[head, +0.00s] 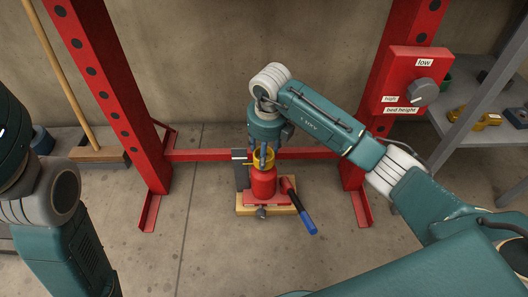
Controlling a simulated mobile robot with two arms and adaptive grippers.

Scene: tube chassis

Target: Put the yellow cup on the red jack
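The yellow cup (254,164) is at the top of the jack, directly below my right gripper (263,157). It looks in line with the jack's top, but I cannot tell if it rests fully on it. My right gripper points down from above, its grey fingers at the cup and overlapping it. Whether they are closed on it is too small to tell. My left arm is at the left edge; its gripper is out of view.
A red crossbar (205,154) runs behind. A red control box (408,80) with a knob is on the right post. A grey shelf (500,150) stands at right.

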